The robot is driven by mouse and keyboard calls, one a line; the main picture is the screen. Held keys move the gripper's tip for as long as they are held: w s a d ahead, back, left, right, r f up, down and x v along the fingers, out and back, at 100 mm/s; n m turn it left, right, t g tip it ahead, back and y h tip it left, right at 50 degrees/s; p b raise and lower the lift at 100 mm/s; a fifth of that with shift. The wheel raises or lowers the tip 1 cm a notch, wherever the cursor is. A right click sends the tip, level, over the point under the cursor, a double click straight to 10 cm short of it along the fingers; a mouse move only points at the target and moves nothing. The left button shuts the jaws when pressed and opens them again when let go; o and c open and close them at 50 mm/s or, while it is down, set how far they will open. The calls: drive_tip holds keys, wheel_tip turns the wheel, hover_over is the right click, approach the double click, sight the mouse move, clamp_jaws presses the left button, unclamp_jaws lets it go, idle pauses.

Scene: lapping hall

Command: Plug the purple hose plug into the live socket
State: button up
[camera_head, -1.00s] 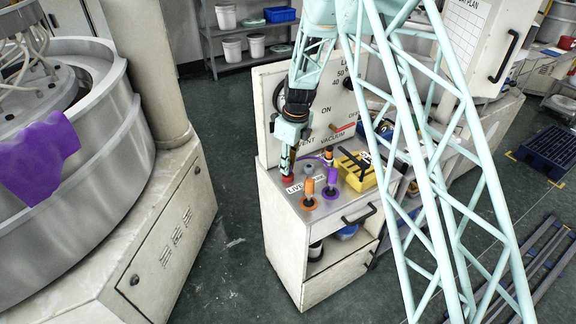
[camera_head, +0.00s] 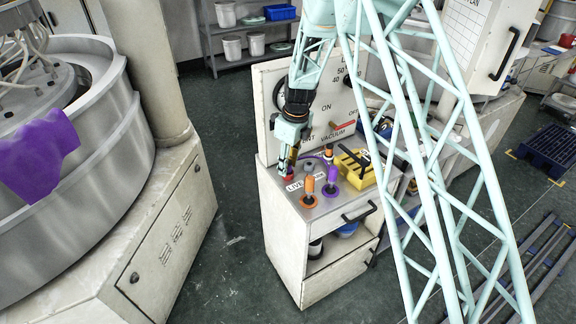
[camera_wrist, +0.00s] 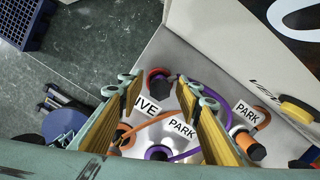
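My gripper (camera_head: 292,158) hangs over the back left of the cabinet top, close above the red socket (camera_head: 287,171) by the LIVE label. In the wrist view its two yellow-padded fingers (camera_wrist: 157,90) are wide apart, with nothing held between them. The red socket (camera_wrist: 157,76) lies beyond the fingertips, dark in its middle; a purple hose runs by its right side, and whether they join is unclear. The ring (camera_wrist: 158,152) also shows in the wrist view, beside a PARK label.
An orange plug (camera_head: 308,187) stands left of the purple one, and another orange plug (camera_head: 328,153) is behind. A grey fitting (camera_head: 308,168) sits near the red socket. A yellow case (camera_head: 356,168) stands to the right. The vacuum panel (camera_head: 275,110) rises behind.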

sight(291, 172)
drive_tip(key=shift+r, duration=0.15)
drive_tip(key=r, duration=0.7)
drive_tip(key=d+r, duration=0.1)
drive_tip(key=r, duration=0.3)
drive_tip(key=shift+s, duration=0.35)
drive_tip(key=shift+d+r, duration=0.1)
drive_tip(key=shift+r, duration=0.2)
drive_tip(key=shift+r, duration=0.1)
idle(0.5)
